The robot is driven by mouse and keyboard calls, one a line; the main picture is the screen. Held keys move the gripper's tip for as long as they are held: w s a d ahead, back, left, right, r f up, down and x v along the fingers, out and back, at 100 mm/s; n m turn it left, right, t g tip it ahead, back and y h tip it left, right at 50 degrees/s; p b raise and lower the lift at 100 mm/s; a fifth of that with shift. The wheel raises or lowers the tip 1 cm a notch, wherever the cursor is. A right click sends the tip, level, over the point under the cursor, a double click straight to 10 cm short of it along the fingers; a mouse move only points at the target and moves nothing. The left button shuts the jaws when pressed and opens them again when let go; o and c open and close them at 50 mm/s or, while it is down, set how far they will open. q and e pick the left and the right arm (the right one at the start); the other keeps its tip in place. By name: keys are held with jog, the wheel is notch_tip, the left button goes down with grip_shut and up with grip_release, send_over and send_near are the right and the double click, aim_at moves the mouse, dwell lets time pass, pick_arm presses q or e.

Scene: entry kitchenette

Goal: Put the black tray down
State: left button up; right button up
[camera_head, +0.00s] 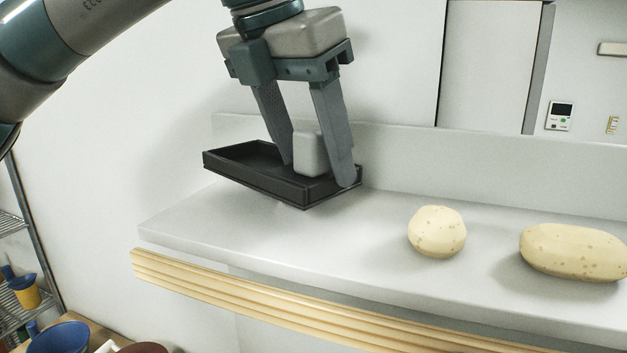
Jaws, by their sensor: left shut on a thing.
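The black tray (253,179) is a shallow rectangular tray at the back left of the white shelf. It seems to hang slightly above the surface, with a soft shadow below it. My left gripper (318,172) points down over the tray's right part and is shut on it, with its two fingers set apart. One finger comes down inside the tray and the other overlaps its right front edge. A pale grey block (311,154) with rounded edges sits between the fingers, over the tray. My right gripper is not in view.
The white shelf (190,226) has clear room in front of the tray. A round potato-like thing (437,231) and a longer one (573,251) lie to the right. A low back wall runs behind. A wooden strip (250,300) edges the front. A wire rack stands at far left.

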aim_at(313, 177)
pick_arm(q)
jog(key=shift+f+p, duration=0.85)
jog(key=shift+f, duration=1.2)
jog(key=shift+f, duration=0.15)
jog(key=o, duration=1.3)
